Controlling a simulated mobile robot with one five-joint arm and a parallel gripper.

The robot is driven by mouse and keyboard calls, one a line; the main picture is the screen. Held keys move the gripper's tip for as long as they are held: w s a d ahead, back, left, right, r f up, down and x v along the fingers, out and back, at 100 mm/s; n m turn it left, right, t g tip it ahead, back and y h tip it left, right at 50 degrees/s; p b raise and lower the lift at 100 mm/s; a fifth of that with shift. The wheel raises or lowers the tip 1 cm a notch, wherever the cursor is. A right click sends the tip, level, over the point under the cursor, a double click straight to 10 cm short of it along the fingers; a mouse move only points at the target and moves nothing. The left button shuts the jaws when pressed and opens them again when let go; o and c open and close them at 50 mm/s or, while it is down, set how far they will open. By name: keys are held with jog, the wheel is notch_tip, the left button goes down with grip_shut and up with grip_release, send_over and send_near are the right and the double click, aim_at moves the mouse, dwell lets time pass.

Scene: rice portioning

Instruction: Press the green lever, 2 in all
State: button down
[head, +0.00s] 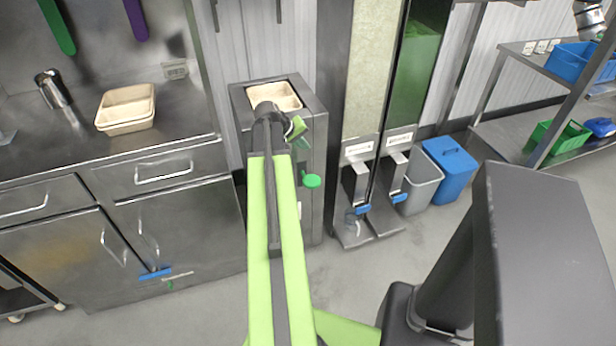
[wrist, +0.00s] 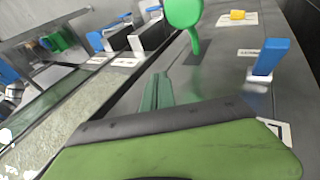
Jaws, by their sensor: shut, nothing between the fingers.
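The green lever (head: 312,180) has a round knob and sticks out from the front of a steel cabinet in the head view. The green lever also shows at the top of the wrist view (wrist: 184,14), with its narrow stem below the knob. My gripper (head: 302,142) is a little above and left of the knob in the head view and looks apart from it. My gripper (wrist: 157,90) is shut and empty in the wrist view. Its own body covers the bottom of that view. The lever's mounting is not clear in the head view.
A beige tray (head: 290,103) sits in the cabinet (head: 312,220) top. Two tall dispensers with blue levers (head: 363,210) stand to the right, beside a grey bin (head: 418,185) and a blue bin (head: 452,170). A counter (head: 185,130) stands left. Floor in front is open.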

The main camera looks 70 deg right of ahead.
aim_at(307, 178)
jog(key=f+b, duration=0.2)
jog(key=s+a+f+b, duration=0.1)
jog(key=f+b, duration=0.1)
jog(key=f, duration=0.1)
jog(key=a+f+b, duration=0.1)
jog(key=f+b, duration=0.1)
jog(key=shift+s+f+b, duration=0.15)
jog(key=shift+s+b, duration=0.1)
jog(key=shift+b, duration=0.05)
dwell(1.6)
jog(key=shift+s+f+b, duration=0.1)
jog(key=shift+f+b, duration=0.3)
jog(key=shift+s+a+f+b, duration=0.15)
jog(key=shift+a+f+b, duration=0.05)
jog(key=shift+f+b, duration=0.55)
jog(key=shift+s+a+f+b, duration=0.2)
jog(key=shift+a+f+b, duration=0.05)
jog(key=shift+f+b, duration=0.55)
jog(key=shift+s+a+f+b, duration=0.15)
jog(key=shift+a+f+b, duration=0.05)
jog(key=shift+f+b, duration=0.55)
dwell(2.6)
